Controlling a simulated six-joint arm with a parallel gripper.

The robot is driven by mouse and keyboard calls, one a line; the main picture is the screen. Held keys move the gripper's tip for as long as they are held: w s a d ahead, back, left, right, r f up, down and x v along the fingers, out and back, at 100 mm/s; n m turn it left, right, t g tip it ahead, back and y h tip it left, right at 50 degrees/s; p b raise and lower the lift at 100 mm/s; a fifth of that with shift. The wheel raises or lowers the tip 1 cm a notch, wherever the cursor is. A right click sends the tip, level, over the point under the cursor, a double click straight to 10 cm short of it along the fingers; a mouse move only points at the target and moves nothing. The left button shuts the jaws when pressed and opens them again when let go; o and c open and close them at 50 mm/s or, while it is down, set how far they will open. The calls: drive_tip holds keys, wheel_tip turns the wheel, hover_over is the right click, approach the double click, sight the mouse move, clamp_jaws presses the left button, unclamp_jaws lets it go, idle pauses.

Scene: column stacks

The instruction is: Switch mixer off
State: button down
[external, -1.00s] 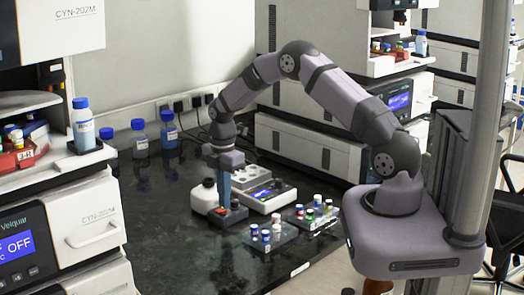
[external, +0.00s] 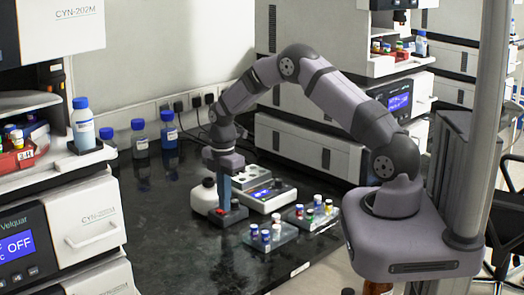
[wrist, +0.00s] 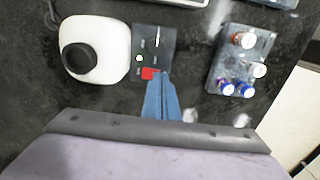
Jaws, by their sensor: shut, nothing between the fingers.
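The mixer (external: 203,197) is a white rounded body with a black round top, left of my gripper; it also shows in the wrist view (wrist: 112,40). Beside it is a dark control box (external: 232,217) with a red switch (external: 220,211). In the wrist view the box (wrist: 157,43) carries the red switch (wrist: 148,73) at its near end, with small markings and a white dot above. My gripper (external: 226,205) points down with its blue fingers shut and empty. In the wrist view its fingertips (wrist: 159,76) are right beside the red switch; I cannot tell whether they touch it.
A clear rack of capped vials (external: 268,237) stands to the right, with another rack (external: 314,215) behind it. A white device with a display (external: 266,195) is behind the box. Blue-capped bottles (external: 139,140) stand by the wall. The front-left bench is clear.

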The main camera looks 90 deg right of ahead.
drive_tip(key=shift+f, duration=0.45)
drive_tip(key=shift+r, duration=0.1)
drive_tip(key=shift+r+p, duration=1.65)
drive_tip(key=shift+r, duration=0.8)
